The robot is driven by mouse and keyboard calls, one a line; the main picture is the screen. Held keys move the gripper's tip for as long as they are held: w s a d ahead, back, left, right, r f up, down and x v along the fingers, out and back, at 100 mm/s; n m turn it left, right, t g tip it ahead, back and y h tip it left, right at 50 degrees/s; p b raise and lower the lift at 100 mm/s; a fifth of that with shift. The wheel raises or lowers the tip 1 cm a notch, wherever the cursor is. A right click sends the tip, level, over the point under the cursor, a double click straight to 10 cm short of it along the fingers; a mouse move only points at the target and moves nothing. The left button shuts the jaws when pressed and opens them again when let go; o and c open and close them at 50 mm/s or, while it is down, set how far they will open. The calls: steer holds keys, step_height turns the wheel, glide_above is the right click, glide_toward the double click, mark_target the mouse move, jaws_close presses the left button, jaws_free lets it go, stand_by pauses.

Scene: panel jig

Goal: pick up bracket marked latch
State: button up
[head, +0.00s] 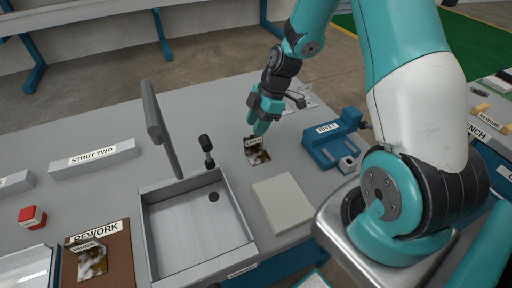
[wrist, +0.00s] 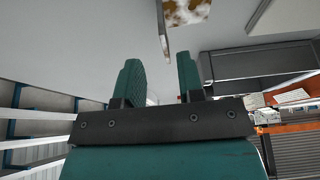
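A bracket with a rusty brown and white plate (head: 259,157) and an upright tab lies on the grey bench. Its small label looks like LATCH but is hard to read. My gripper (head: 261,128) is just behind and above it in the head view, and I cannot tell whether they touch. In the wrist view the bracket (wrist: 187,11) shows at the top edge, partly cut off, beyond the fingertips. My gripper's two green fingers (wrist: 160,75) are apart with nothing between them. A similar bracket (head: 92,262), its label apparently HINGE, lies on the brown REWORK mat (head: 119,257).
A blue RIVET fixture (head: 331,137) stands right of the bracket, and a pale flat block (head: 282,204) lies in front. A grey open tray (head: 193,218), an upright panel (head: 160,128) and a black knobbed post (head: 206,149) are to the left. Bench behind is mostly clear.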

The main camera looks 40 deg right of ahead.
mark_target(251, 149)
steer(key=shift+s+p+x, duration=0.15)
steer(key=shift+p+x, duration=0.15)
steer(key=shift+x, duration=1.25)
steer(key=shift+s+p+x, duration=0.15)
steer(key=shift+p+x, duration=0.1)
steer(key=shift+x, duration=1.35)
steer(key=shift+d, duration=0.1)
jaws_close()
